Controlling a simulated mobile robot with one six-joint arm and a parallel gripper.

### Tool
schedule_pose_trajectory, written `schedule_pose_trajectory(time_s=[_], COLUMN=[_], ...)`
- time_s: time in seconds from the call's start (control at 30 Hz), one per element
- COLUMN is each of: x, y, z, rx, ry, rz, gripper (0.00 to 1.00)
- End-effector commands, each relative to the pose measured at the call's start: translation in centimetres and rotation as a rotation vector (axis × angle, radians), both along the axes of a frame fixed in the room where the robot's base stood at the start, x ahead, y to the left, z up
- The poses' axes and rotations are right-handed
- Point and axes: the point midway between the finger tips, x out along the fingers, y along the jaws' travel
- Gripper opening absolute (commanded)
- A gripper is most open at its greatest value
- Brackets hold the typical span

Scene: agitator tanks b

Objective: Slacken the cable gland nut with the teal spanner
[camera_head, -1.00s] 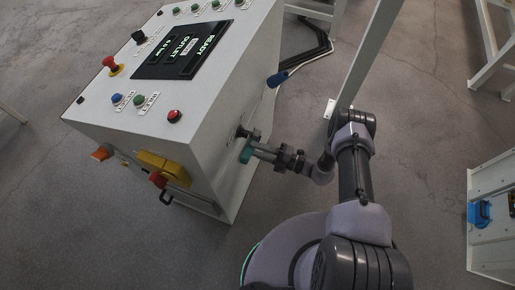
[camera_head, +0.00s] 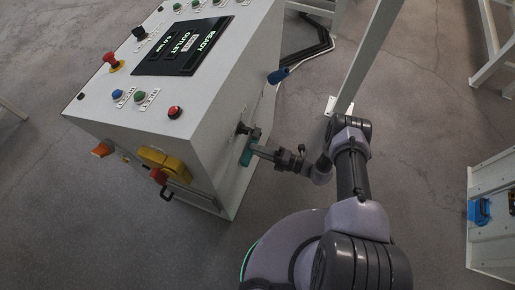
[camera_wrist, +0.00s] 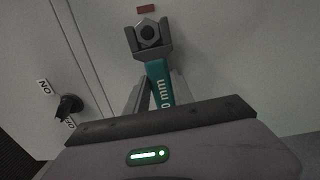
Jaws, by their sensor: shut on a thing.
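The teal spanner (camera_wrist: 158,80) is in my gripper (camera_wrist: 156,98), held by its handle, with part of a size mark in mm showing. From this angle I cannot tell how deeply the jaw is seated. In the head view the spanner (camera_head: 247,156) is at the cabinet's right side wall, below the dark gland fitting (camera_head: 242,129). My gripper (camera_head: 275,155) reaches it from the right.
The grey control cabinet (camera_head: 205,130) has a display and buttons on top. A black rotary switch (camera_wrist: 68,105) is left of the spanner in the wrist view. A blue-handled part (camera_head: 277,78) sticks out further along the wall.

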Motion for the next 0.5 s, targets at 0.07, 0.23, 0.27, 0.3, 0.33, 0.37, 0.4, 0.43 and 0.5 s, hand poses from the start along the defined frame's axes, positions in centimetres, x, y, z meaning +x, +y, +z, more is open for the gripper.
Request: schedule_pose_trajectory(time_s=[0.07, 0.23, 0.27, 0.3, 0.33, 0.37, 0.4, 0.43, 0.5], x=[0.03, 0.04, 0.04, 0.04, 0.04, 0.04, 0.06, 0.08, 0.11], y=[-0.01, -0.02, -0.02, -0.02, -0.02, -0.02, -0.02, -0.03, -0.05], z=[-0.17, -0.21, -0.21, -0.21, -0.21, -0.24, -0.34, -0.47, -0.82], rx=[-0.009, -0.012, -0.012, -0.012, -0.012, -0.014, -0.018, -0.023, -0.041], ry=[-0.025, -0.034, -0.034, -0.034, -0.034, -0.038, -0.05, -0.064, -0.112], rz=[-0.001, -0.001, -0.001, -0.001, -0.001, -0.001, -0.001, -0.001, -0.001], gripper=[0.0, 0.0, 0.0, 0.0, 0.0, 0.0, 0.0, 0.0, 0.0])
